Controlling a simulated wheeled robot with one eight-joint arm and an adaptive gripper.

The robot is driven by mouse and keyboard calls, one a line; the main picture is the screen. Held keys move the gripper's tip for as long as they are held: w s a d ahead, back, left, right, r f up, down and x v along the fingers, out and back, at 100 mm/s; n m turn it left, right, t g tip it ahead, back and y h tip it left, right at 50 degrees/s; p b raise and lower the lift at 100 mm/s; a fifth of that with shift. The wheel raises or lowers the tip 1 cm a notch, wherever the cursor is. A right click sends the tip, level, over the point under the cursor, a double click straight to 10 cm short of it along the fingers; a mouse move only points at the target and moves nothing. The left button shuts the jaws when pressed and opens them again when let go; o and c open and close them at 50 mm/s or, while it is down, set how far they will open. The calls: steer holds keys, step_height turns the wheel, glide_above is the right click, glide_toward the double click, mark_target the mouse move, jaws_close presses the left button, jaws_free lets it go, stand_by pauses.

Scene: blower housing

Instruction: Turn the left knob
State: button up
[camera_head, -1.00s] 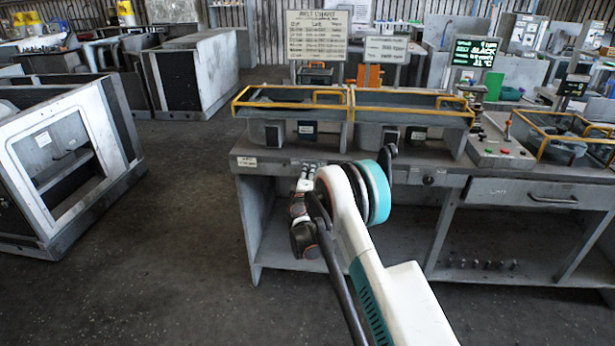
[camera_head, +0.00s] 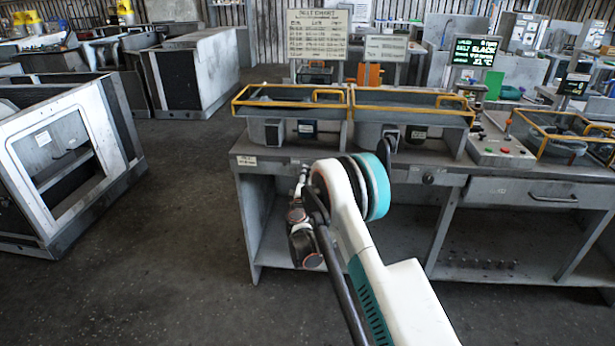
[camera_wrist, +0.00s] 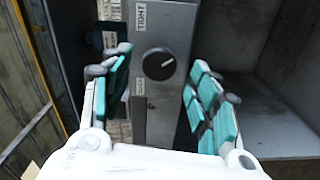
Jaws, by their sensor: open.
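A round black knob (camera_wrist: 158,63) with a pale pointer mark sits on the grey front strip of the bench, next to a label reading "TIGHT" in the wrist view. My gripper (camera_wrist: 158,80) is open, with one teal-padded finger on each side of the knob in that view. The fingers appear apart from the knob; the remaining depth is hard to judge. In the head view my gripper (camera_head: 303,178) is at the bench front, seen narrowly, and my arm hides that stretch of the strip. Another knob (camera_head: 428,179) shows farther right on the strip.
The bench (camera_head: 247,178) carries two yellow-railed trays (camera_head: 290,104) above grey housings. A control panel (camera_head: 500,152) with buttons stands to the right, above a drawer (camera_head: 540,194). Open shelf space lies below.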

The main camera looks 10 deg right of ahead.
steer(key=v, duration=0.8)
steer(key=shift+s, duration=0.4)
steer(key=shift+a+r, duration=0.1)
steer(key=s+d+r+m+g+h, duration=0.1)
steer(key=s+d+r+m+g, duration=0.15)
steer(key=r, duration=0.35)
steer(key=s+d+r+m+g, duration=0.1)
steer(key=s+d+r+m, duration=0.15)
steer(key=r, duration=0.45)
steer(key=s+d+r+m+g, duration=0.35)
steer(key=s+r, duration=0.45)
steer(key=s, duration=0.3)
steer(key=s+a+f+m+g+y, duration=0.1)
steer(key=s+a+m+y, duration=0.1)
steer(key=s, duration=1.4)
steer(key=s+a+f+m+g+y, duration=0.1)
steer(key=s+y, duration=0.3)
steer(key=s, duration=1.2)
steer(key=shift+s+a+f+m+g+y, duration=0.15)
steer(key=shift+s+a+m+g+y, duration=0.2)
steer(key=shift+a+m+g, duration=0.4)
steer(key=shift+a+t, duration=0.15)
steer(key=shift+t, duration=0.1)
